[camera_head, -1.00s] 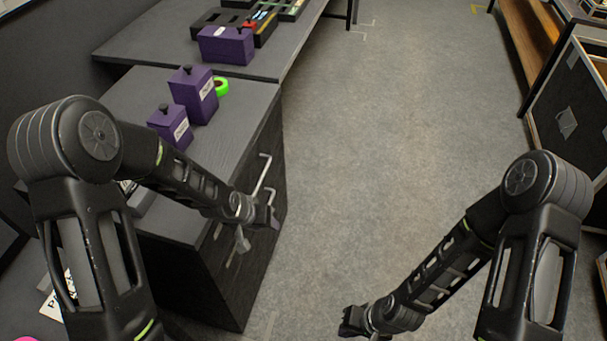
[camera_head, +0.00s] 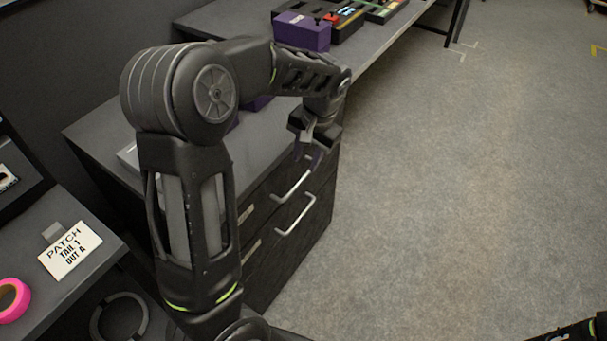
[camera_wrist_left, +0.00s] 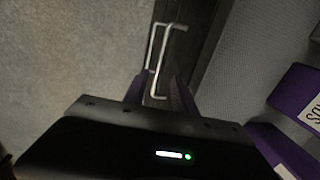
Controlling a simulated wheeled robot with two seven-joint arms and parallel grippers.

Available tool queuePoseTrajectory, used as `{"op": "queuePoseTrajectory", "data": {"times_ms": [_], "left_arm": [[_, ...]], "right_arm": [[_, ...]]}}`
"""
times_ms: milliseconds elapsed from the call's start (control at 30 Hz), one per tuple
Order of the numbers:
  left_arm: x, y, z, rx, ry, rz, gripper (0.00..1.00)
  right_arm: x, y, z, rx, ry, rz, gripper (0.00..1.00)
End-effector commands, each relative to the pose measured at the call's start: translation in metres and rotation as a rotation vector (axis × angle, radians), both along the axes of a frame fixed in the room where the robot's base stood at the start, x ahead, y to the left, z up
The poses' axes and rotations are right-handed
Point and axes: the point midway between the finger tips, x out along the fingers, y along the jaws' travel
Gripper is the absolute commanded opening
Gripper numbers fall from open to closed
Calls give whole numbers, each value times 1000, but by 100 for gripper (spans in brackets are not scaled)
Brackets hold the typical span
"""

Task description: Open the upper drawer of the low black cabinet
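The low black cabinet (camera_head: 312,245) stands under and right of my left arm. Its upper drawer has a silver bar handle (camera_head: 293,188), and a second silver handle (camera_head: 297,216) sits below it. Both drawers look shut. My left gripper (camera_head: 314,150) is just above the far end of the upper handle, pointing down. In the left wrist view its purple fingers (camera_wrist_left: 160,88) are apart, with a silver handle (camera_wrist_left: 153,72) between them in the picture; contact cannot be told. Only a dark piece of my right arm or gripper (camera_head: 580,332) shows at the bottom right.
Purple boxes (camera_head: 302,32) and a black tray (camera_head: 345,20) are on the table behind. A side surface at left holds a "PATCH" card (camera_head: 70,250) and pink tape (camera_head: 12,300). The grey floor (camera_head: 450,190) right of the cabinet is clear.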

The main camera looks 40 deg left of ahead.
Motion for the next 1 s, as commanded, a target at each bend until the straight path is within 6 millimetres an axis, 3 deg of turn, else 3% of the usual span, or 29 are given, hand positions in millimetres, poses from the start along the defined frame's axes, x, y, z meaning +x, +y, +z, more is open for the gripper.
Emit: {"op": "queuePoseTrajectory", "data": {"times_ms": [533, 900, 1000], "left_arm": [[-1, 13, -69, -1, 2, 0, 33], [-1, 14, -75, -1, 0, 0, 33], [-1, 14, -75, -1, 0, 0, 24]], "right_arm": [[0, 0, -5, 0, 0, 0, 0], [0, 0, -5, 0, 0, 0, 0], [0, 0, -5, 0, 0, 0, 0]]}}
